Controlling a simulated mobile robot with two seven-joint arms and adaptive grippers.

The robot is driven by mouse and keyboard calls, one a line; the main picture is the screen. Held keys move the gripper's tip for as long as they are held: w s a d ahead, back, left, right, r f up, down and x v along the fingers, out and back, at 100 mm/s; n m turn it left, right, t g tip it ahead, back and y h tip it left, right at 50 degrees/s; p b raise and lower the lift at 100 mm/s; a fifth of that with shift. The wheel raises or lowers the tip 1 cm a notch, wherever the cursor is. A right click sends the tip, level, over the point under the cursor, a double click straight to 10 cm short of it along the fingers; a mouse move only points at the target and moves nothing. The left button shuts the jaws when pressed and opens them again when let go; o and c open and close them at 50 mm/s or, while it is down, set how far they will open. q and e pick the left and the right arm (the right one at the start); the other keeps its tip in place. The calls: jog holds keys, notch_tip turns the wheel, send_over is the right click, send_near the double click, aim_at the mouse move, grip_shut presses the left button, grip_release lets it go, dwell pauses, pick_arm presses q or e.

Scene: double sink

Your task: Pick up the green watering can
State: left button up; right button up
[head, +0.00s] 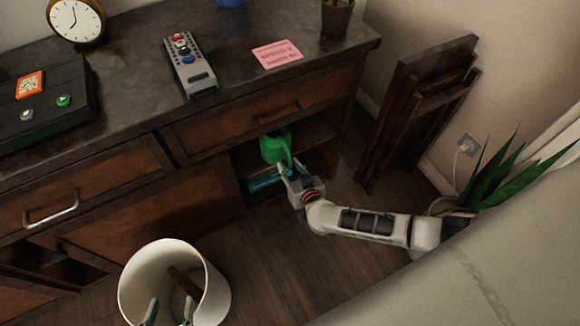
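The green watering can (273,149) is at the opening of the lower right shelf of the dark wooden cabinet. My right gripper (288,166) reaches in from the right and is at the can's lower right side. Its fingers overlap the green part, and I cannot tell whether they are closed on it. My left gripper (169,309) shows only its two fingertips at the bottom edge, spread apart and empty, in front of the white bin.
A teal object (264,182) lies on the shelf below the can. The white bin (137,283) stands on the floor, holding a brown item. Folded wooden furniture (415,105) leans on the wall at right, near a plant (500,178). The cabinet top (225,45) holds several items.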

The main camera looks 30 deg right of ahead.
pick_arm(q)
jog(key=shift+s+f, duration=0.2)
pick_arm(e)
jog(key=v, duration=0.7)
jog(key=shift+s, duration=0.2)
jog(key=shift+r, duration=0.1)
